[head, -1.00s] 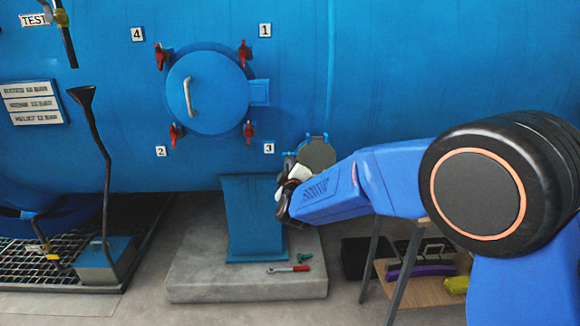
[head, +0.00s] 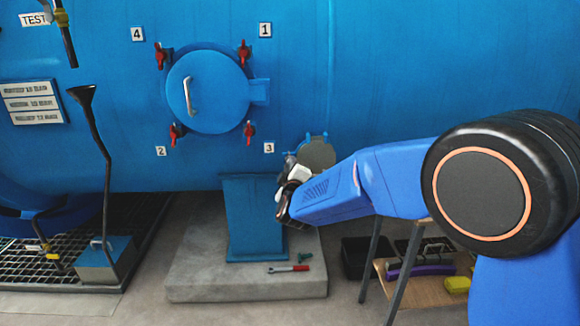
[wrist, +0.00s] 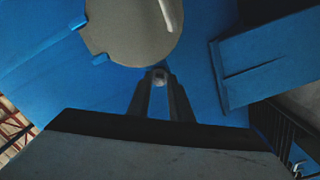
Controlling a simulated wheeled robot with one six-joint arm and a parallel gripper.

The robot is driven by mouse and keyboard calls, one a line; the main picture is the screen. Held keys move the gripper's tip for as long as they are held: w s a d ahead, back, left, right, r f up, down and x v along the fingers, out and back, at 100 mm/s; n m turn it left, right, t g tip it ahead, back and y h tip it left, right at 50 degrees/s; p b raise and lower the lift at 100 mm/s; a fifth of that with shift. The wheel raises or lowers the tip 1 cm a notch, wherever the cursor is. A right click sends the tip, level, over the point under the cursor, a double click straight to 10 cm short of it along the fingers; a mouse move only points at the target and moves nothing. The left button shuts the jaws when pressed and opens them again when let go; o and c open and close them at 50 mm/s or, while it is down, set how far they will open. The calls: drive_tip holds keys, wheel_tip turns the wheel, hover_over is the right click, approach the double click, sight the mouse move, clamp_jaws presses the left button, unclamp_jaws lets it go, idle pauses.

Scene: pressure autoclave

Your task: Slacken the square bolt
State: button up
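My gripper (wrist: 160,80) shows in the wrist view as two dark fingers with a narrow gap between them. A small grey knob-like piece (wrist: 160,77) sits between the fingertips. It may be the square bolt, but its shape is too small to make out, and I cannot tell whether the fingers press on it. In the head view my gripper (head: 284,197) is beside the top right of the blue pedestal, below the round grey cover. The bolt cannot be made out there.
The grey cover (wrist: 130,28) with blue lugs is just beyond the fingertips. The blue pedestal (head: 253,220) stands on a concrete slab (head: 195,275) with a red-handled tool (head: 289,269). A round blue door (head: 207,92) has red clamps. A shelf (head: 415,288) stands right.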

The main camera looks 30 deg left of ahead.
drive_tip(key=v, duration=1.7)
drive_tip(key=shift+f, duration=0.1)
drive_tip(key=w+d+r+m+g+h, duration=0.1)
drive_tip(key=w+d+r+m+g, duration=0.15)
drive_tip(key=d, duration=1.05)
drive_tip(key=w+d+r+m+g+h, duration=0.1)
drive_tip(key=w+d+r+m+g, duration=0.15)
drive_tip(key=d, duration=0.95)
drive_tip(key=s+d+f+m+g+h, duration=0.1)
drive_tip(key=s+d+m, duration=0.1)
drive_tip(key=s+d, duration=0.45)
drive_tip(key=s+d+f+m+g+h, duration=0.1)
drive_tip(key=s+d+f+m+h, duration=0.15)
drive_tip(key=d, duration=0.75)
drive_tip(key=s+d+f+m+g+h, duration=0.1)
drive_tip(key=s+d+m, duration=0.2)
drive_tip(key=s+d, duration=0.35)
drive_tip(key=s+d+f+m+g+h, duration=0.2)
drive_tip(key=s+d+f+m, duration=0.2)
drive_tip(key=s+d, duration=0.8)
drive_tip(key=shift+s+d+m+g+h, duration=0.35)
drive_tip(key=shift+s+m, duration=0.1)
drive_tip(key=shift+m, duration=0.3)
